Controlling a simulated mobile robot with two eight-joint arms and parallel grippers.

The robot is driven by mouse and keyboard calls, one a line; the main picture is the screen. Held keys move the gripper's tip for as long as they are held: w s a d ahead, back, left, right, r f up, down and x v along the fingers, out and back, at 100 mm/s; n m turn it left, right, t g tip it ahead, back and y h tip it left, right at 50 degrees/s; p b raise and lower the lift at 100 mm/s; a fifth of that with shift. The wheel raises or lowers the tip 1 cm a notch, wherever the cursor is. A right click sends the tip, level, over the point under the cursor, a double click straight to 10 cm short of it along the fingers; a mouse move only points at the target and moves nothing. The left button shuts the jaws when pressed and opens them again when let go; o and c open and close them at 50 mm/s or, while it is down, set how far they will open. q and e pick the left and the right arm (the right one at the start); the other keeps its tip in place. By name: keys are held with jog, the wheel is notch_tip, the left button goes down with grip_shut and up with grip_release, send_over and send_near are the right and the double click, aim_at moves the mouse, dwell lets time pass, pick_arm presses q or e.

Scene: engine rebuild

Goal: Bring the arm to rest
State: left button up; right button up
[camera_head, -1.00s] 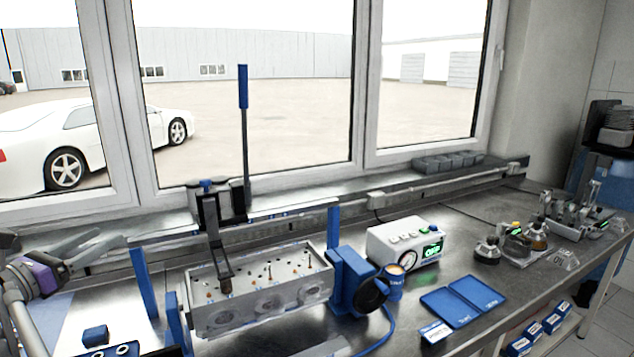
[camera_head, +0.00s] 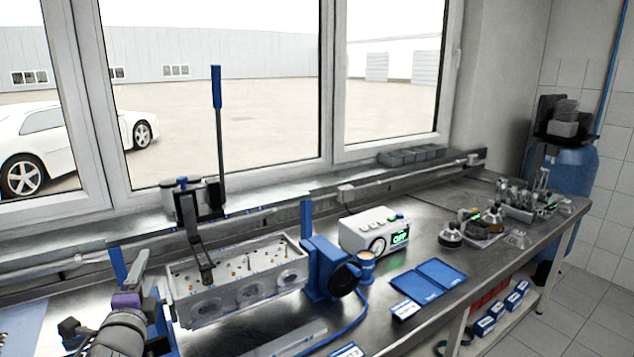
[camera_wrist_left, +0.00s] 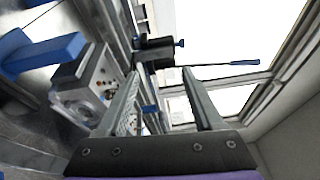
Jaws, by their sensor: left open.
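My left arm comes in at the lower left of the head view, with a purple band behind its left gripper (camera_head: 140,275). The gripper points up and away, just left of the grey engine cylinder head (camera_head: 238,285). In the left wrist view the two grey fingers of the left gripper (camera_wrist_left: 160,78) stand wide apart with nothing held between them. The cylinder head also shows there (camera_wrist_left: 85,85), to the left of the fingers. My right gripper is not in view.
A black lever press with a blue-handled lever (camera_head: 217,90) stands behind the cylinder head. A blue clamp (camera_head: 322,270), a white control box (camera_head: 373,232) and a blue tray (camera_head: 428,282) are to the right. Glassware stands farther right on the bench.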

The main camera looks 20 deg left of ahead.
pick_arm(q)
jog(key=s+d+f+n+g+h, duration=0.1)
jog(key=d+f+n+g+h, duration=0.1)
jog(key=d+f+n, duration=0.4)
jog(key=s+d+f+n+g+h, duration=0.2)
jog(key=d+f+g, duration=0.1)
jog(key=d+f, duration=0.55)
jog(key=s+d+f+n+g+h, duration=0.4)
jog(key=s+d+f, duration=0.7)
jog(key=d+f, duration=0.4)
jog(key=shift+d+n+g+h, duration=0.3)
jog(key=shift+g+h, duration=0.2)
jog(key=shift+h, duration=0.3)
